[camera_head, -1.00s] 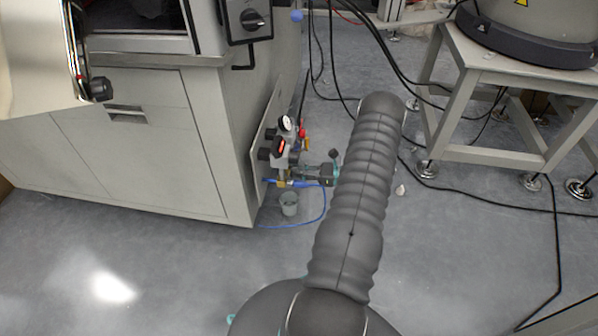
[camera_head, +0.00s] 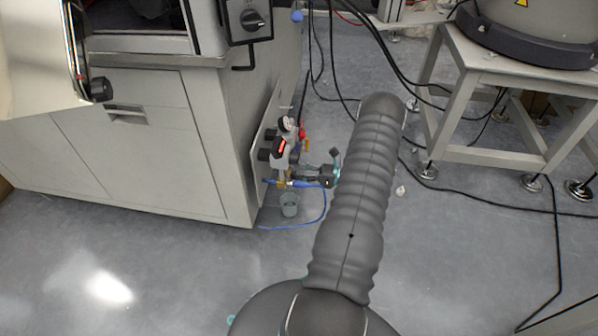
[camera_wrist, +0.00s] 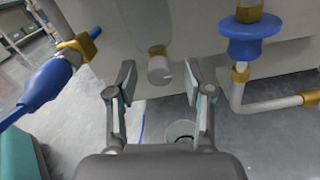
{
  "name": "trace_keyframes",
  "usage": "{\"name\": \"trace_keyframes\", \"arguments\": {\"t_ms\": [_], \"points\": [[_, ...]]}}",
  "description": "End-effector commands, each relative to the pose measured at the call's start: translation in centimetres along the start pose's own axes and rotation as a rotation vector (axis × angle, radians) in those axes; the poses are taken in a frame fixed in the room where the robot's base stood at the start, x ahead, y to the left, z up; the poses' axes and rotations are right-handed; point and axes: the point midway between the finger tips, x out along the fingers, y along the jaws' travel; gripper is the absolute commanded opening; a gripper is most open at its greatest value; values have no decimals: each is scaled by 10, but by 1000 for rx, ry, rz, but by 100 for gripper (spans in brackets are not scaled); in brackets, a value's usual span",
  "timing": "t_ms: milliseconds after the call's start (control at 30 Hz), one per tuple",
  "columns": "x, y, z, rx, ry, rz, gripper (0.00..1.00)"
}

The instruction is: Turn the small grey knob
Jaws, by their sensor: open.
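The small grey knob (camera_wrist: 160,69) is a short cylinder with a small notch in its end. It shows in the wrist view below a grey body, in front of a light panel. My gripper (camera_wrist: 160,78) is open, with one dark finger to the left of the knob and one to the right. Gaps show on both sides, so neither finger appears to touch it. In the head view, my gripper (camera_head: 312,174) is beside the small valve assembly (camera_head: 282,155) low on the cabinet's side. The knob cannot be made out there.
In the wrist view, a blue fitting (camera_wrist: 48,85) is at left and a blue collar (camera_wrist: 246,40) with a brass and grey pipe is at right. A small cup (camera_head: 289,205) stands on the floor below the valves. A blue hose (camera_head: 322,212) loops nearby.

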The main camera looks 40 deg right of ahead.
Motion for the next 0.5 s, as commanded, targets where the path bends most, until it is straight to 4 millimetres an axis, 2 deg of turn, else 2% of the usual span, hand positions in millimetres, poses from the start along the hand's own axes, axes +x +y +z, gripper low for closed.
{"name": "trace_keyframes", "arguments": {"t_ms": [167, 500], "points": [[-17, -1, 0, -1, 0, -3, 51], [-83, -1, 0, -1, -1, -4, 51]]}}
